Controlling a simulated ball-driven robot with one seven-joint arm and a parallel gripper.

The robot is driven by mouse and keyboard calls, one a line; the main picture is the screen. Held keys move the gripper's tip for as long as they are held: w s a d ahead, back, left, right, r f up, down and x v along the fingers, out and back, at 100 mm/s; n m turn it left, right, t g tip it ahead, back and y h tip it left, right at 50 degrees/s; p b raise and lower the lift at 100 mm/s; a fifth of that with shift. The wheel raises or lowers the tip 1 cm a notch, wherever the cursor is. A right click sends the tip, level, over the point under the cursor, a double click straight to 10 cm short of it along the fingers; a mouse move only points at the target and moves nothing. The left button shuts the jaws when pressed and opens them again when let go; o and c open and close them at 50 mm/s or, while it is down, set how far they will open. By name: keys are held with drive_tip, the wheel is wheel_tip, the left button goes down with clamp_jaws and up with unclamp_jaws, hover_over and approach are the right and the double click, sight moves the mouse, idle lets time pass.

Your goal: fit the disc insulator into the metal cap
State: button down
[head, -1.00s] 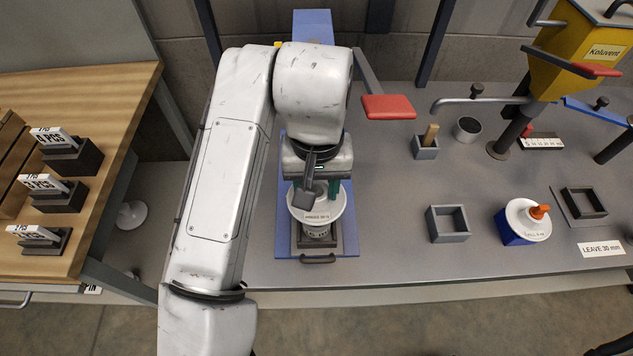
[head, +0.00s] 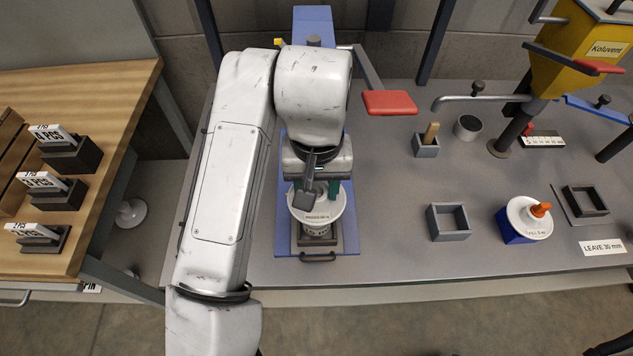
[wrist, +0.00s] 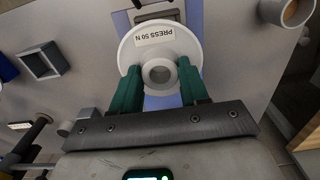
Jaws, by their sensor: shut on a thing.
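The white disc insulator (head: 335,211), labelled "PRESS 50 N" in the wrist view (wrist: 133,52), lies roughly level over the blue press base. My gripper (wrist: 158,80) has green fingers closed on the disc's hub from both sides. In the head view my gripper (head: 318,187) hangs straight above the disc. The grey metal cap (head: 318,231) shows just under the disc's front edge, in a dark square holder (head: 318,241). The disc hides most of the cap, so I cannot tell whether they touch or how deep the disc sits.
The blue press base (head: 349,235) has a handle in front; a red-ended lever (head: 390,102) reaches out to the right of my arm. On the grey table stand an empty grey square holder (head: 448,223) and another white disc (head: 522,216) on a blue block.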

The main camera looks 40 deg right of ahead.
drive_tip(key=shift+f+b, duration=1.1)
drive_tip(key=shift+f, duration=0.45)
drive_tip(key=shift+c, duration=2.4)
unclamp_jaws()
wheel_tip(320, 180, up, 11)
drive_tip(key=p, duration=0.1)
drive_tip(key=shift+f, duration=0.15)
